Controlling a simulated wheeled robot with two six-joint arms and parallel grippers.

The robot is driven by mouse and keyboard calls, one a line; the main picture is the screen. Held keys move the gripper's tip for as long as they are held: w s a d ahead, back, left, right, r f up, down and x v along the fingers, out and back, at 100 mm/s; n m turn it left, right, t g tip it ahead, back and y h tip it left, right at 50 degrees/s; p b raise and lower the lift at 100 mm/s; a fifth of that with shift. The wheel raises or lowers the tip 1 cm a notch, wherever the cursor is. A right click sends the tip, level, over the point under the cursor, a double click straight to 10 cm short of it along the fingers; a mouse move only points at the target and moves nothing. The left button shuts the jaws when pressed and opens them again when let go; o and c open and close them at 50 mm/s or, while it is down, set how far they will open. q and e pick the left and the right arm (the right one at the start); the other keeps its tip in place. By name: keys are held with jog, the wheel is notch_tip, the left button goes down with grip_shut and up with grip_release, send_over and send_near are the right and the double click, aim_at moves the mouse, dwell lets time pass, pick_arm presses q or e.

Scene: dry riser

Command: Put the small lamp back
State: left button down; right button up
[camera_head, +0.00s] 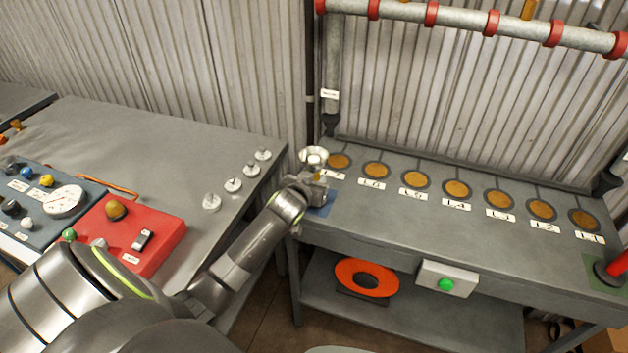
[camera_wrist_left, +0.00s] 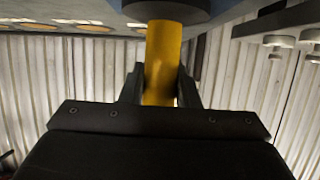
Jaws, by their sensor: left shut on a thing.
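My left gripper (camera_head: 314,186) is shut on the small lamp, at the left end of the grey bench. The lamp's pale round head (camera_head: 314,156) shows above the fingers in the head view. Its yellow stem (camera_wrist_left: 163,62) stands between the two fingers (camera_wrist_left: 160,88) in the left wrist view, with a dark round base (camera_wrist_left: 165,8) at the top of that picture. A blue square (camera_head: 322,204) on the bench lies just beside and below the gripper, partly covered by it. I cannot tell whether the base touches the bench. My right gripper is not in view.
Several labelled brown discs (camera_head: 457,189) line the bench, under a pipe with red collars (camera_head: 491,23). A box with a green button (camera_head: 446,284) is at its front. The left table holds a red box (camera_head: 130,235), a gauge (camera_head: 65,201) and several small metal pieces (camera_head: 233,185).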

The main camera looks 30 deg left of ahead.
pick_arm(q)
jog(key=c, duration=1.5)
grip_release()
jog(key=shift+f, duration=0.1)
jog(key=o, duration=0.4)
jog(key=shift+r, duration=0.2)
jog(key=v, duration=1.2)
jog(key=shift+b, duration=0.35)
jog(key=shift+s+f, duration=0.1)
